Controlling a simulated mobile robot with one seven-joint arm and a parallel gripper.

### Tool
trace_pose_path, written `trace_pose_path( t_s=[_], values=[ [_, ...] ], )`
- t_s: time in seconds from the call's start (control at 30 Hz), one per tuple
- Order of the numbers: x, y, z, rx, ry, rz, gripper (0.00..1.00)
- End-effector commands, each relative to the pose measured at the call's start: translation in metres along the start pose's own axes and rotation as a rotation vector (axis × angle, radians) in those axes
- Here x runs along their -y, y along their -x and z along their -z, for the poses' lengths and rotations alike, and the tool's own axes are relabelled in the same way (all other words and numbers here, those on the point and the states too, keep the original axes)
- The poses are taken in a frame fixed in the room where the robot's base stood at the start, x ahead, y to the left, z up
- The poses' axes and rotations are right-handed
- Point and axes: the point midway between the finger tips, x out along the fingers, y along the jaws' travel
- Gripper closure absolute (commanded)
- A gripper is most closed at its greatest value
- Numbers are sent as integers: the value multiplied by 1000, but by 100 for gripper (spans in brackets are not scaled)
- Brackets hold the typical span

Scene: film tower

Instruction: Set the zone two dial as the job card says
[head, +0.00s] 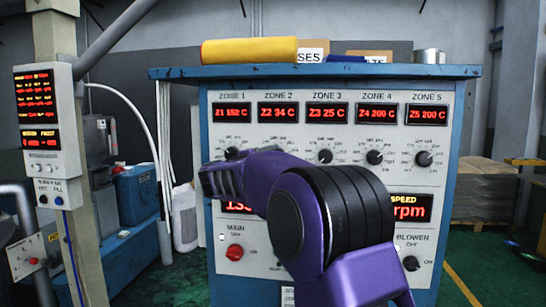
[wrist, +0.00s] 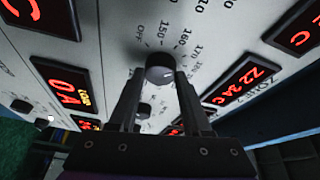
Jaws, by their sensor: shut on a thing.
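The zone two dial (wrist: 158,66) is a round dark knob on the pale panel in the wrist view, with a printed scale of OFF, 150, 160, 170 and up around it. My gripper (wrist: 160,78) is shut on this knob, one finger on each side. A small light mark shows on the knob, but I cannot tell which number it points to. The zone 2 display (head: 278,112) reads Z2 34 C; it also shows in the wrist view (wrist: 235,90). In the head view my purple arm hides the dial and my fingertips. I see no readable job card.
Neighbouring dials stand close by: zone 1 (head: 232,153), zone 3 (head: 325,156), zone 4 (head: 374,157) and zone 5 (head: 424,158). A red main knob (head: 234,252) and a blower knob (head: 411,263) sit lower. A yellow roll (head: 249,51) lies on the cabinet top.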

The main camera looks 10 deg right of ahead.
Motion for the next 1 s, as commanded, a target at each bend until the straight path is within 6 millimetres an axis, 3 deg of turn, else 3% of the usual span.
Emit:
trace_pose_path(
  t_s=[0.5, 0.53, 0.67, 1.0],
  values=[
    [0, 0, 0, 1, -17, -7, 100],
    [0, 0, 0, 1, -17, -7, 48],
    [0, 0, 0, 1, -17, -7, 24],
    [0, 2, 0, 1, -17, -7, 21]
  ],
)
